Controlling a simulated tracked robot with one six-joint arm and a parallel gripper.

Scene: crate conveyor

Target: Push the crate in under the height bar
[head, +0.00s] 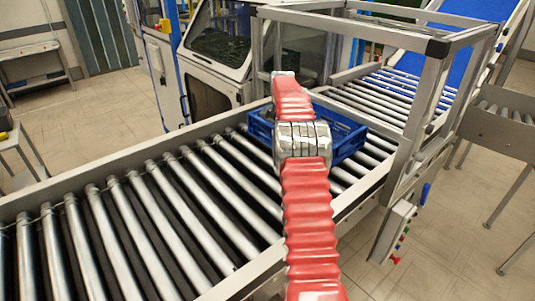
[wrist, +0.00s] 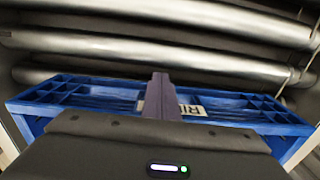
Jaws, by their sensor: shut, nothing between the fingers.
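The blue crate (head: 350,145) sits on the conveyor rollers in the head view, partly hidden behind my red arm. In the wrist view the crate (wrist: 75,95) spans the width, with a white label (wrist: 195,110) partly covered by my fingers. My gripper (wrist: 160,78) is shut and empty, its fingers at the middle of the crate's labelled side. I cannot tell whether they touch it. In the head view my gripper is not clearly seen. A grey metal bar (head: 350,27), apparently the height bar, crosses above the conveyor on posts, close to the crate.
Bare rollers (head: 140,205) fill the conveyor's near left. More rollers (head: 380,95) run on inside the metal frame towards a blue incline (head: 435,65). A frame post (head: 417,105) stands at right. A white machine (head: 215,65) stands behind.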

